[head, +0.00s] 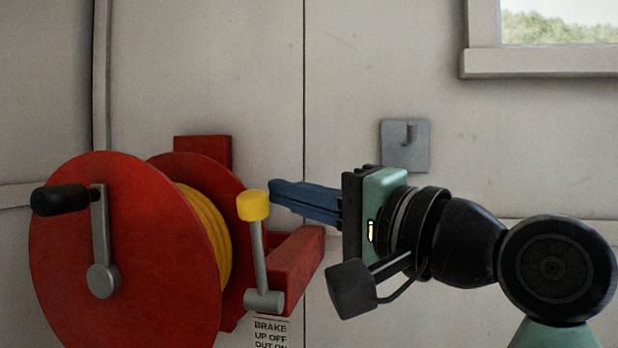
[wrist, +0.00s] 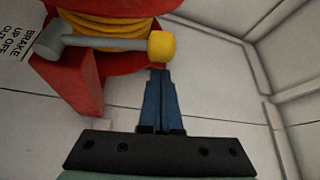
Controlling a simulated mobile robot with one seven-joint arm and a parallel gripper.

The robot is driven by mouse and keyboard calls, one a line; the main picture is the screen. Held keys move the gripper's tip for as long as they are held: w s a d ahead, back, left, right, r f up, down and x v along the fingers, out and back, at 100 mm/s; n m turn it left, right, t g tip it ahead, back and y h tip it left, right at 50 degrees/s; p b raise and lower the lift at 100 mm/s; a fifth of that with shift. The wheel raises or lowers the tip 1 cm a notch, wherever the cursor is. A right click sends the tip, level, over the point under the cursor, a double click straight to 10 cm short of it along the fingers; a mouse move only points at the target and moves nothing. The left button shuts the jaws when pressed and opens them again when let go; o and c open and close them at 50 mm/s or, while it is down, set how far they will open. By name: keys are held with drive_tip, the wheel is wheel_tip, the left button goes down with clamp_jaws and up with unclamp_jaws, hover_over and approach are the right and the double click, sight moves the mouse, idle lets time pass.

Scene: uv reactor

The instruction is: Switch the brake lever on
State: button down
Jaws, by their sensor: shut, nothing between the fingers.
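The brake lever (head: 260,255) is a grey rod with a yellow knob (head: 253,205) on top. It stands nearly upright from a grey pivot on the red bracket, leaning slightly left. A label (head: 271,332) below reads "BRAKE UP OFF", with "OUT ON" partly cut off. My gripper (head: 272,192) has blue fingers, shut and empty, pointing left with the tips just right of the knob in the head view. In the wrist view the fingertips (wrist: 159,72) are close below the knob (wrist: 162,47). I cannot tell whether they touch it.
A red hose reel (head: 120,260) with a yellow hose (head: 205,225) and a black-handled crank (head: 60,200) stands at left. The red bracket (head: 295,262) juts out behind the lever. A grey hook plate (head: 405,145) is on the wall above my gripper. A window is at upper right.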

sight(266, 209)
drive_tip(key=shift+s+a+f, duration=0.15)
drive_tip(key=shift+s+a, duration=0.05)
drive_tip(key=shift+s, duration=0.1)
drive_tip(key=shift+s, duration=0.1)
drive_tip(key=shift+s+a+n+y+b, duration=0.1)
drive_tip(key=shift+s+n+y+b, duration=0.2)
drive_tip(key=shift+b, duration=0.2)
drive_tip(key=shift+s+f+n+b, duration=0.1)
drive_tip(key=shift+s+n+b, duration=0.05)
drive_tip(key=shift+n+b, duration=0.15)
drive_tip(key=s+n+b, duration=0.1)
drive_tip(key=f+y+b, duration=0.1)
drive_tip(key=b, duration=0.1)
drive_tip(key=shift+s+a+n+t, duration=0.3)
drive_tip(key=shift+s+a+n, duration=0.05)
drive_tip(key=shift+n, duration=0.05)
drive_tip(key=s+a+f+n+g+y+b, duration=0.2)
drive_tip(key=s+f+n+g+y+b, duration=0.3)
drive_tip(key=n+b, duration=1)
drive_tip(key=shift+s+a+f+n+y+b, duration=0.25)
drive_tip(key=shift+s+f+n+y+b, duration=0.15)
drive_tip(key=shift+s+f+y+b, duration=1.05)
drive_tip(key=shift+w+f, duration=0.15)
drive_tip(key=shift+f, duration=0.1)
